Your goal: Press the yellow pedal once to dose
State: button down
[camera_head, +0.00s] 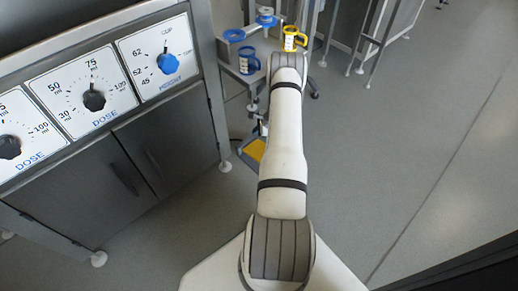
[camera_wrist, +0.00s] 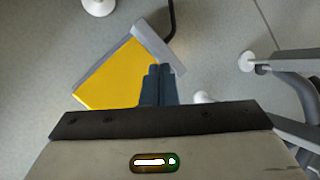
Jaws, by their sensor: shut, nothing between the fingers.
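The yellow pedal (camera_wrist: 112,78) lies on the floor in a grey frame and fills the upper left of the wrist view. In the head view the yellow pedal (camera_head: 255,150) shows only in part, left of my arm, which hides the rest. My gripper (camera_wrist: 158,69) points down with its two dark fingers together and nothing between them. The fingertips overlap the pedal's right part near the grey bar at its end. I cannot tell whether they touch it or hover above it.
A steel machine with a blue height knob (camera_head: 168,63) and black dose knobs (camera_head: 94,100) stands at left. A blue mug (camera_head: 248,61) and a yellow mug (camera_head: 292,39) are at the stand behind. White feet and grey legs flank the pedal. The floor at right is clear.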

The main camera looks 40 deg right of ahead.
jog(key=shift+f, duration=0.1)
jog(key=b, duration=0.3)
send_over(256, 149)
jog(key=s+d, duration=0.1)
jog(key=s, duration=0.1)
jog(key=f, duration=0.7)
jog(key=shift+w, duration=0.2)
jog(key=shift+s+f+b, duration=0.2)
jog(key=shift+f+b, duration=0.5)
jog(key=shift+b, duration=0.05)
dwell(0.7)
jog(key=shift+s+f+b, duration=0.1)
jog(key=shift+f+b, duration=0.3)
jog(key=shift+b, duration=0.1)
jog(key=shift+s+f+b, duration=0.25)
jog(key=shift+f+b, duration=0.55)
jog(key=shift+f, duration=0.05)
dwell(0.7)
jog(key=shift+s+f, duration=0.25)
jog(key=shift+f, duration=0.45)
dwell(0.6)
jog(key=shift+r, duration=0.1)
jog(key=shift+w+r+p, duration=0.3)
jog(key=shift+r+p, duration=0.1)
jog(key=shift+r, duration=0.5)
jog(key=shift+w+r+p, duration=0.25)
jog(key=shift+r+p, duration=0.1)
jog(key=shift+r, duration=0.55)
